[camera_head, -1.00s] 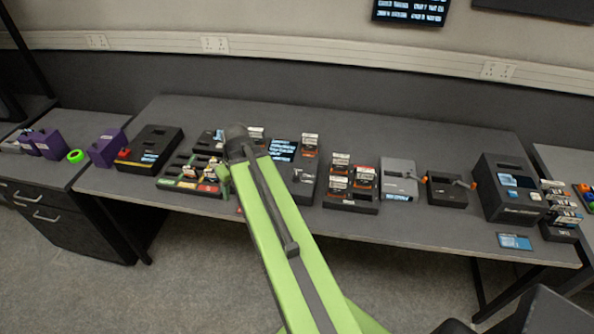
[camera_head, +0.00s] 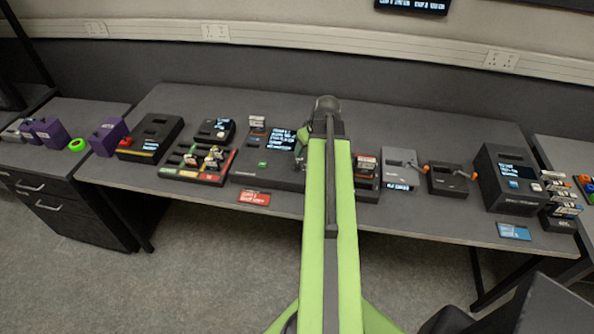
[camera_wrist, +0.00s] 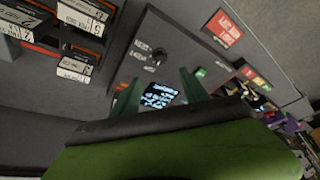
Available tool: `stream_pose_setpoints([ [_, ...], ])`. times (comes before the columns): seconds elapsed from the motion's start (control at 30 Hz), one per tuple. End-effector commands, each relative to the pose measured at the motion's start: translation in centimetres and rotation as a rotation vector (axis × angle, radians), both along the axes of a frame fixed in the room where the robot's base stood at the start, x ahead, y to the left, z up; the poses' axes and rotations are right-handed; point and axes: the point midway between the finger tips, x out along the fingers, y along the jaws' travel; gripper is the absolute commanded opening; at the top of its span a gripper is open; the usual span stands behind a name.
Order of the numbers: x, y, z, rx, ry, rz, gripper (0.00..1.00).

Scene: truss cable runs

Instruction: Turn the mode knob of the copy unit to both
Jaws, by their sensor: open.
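A dark flat unit with a lit screen, which looks like the copy unit (camera_head: 255,170), lies on the table just left of my arm in the head view. In the wrist view its dark panel (camera_wrist: 180,48) shows tilted, with a small round knob (camera_wrist: 156,58) with pale marks around it. I cannot read its setting. The lit screen (camera_wrist: 160,95) shows between the two green fingers of my gripper (camera_wrist: 157,88). In the head view my arm hides the right part of the unit.
A rack of labelled cartridges (camera_wrist: 75,35) stands beside the unit in the wrist view. A red label card (camera_head: 254,198) lies at the table's front edge. A grey lever box (camera_head: 400,170) and a dark lever box (camera_head: 450,180) stand to the right.

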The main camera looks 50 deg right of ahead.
Motion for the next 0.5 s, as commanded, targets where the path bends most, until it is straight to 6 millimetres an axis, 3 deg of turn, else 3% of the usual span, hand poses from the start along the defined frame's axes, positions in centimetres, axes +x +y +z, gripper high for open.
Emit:
stream_pose_setpoints([
  [0.03,0.5,-0.2,-2.2,0.000,0.000,0.001,0.53],
  [0.5,4.2,-1.1,-11.3,0.000,0.000,-0.001,0.53],
])
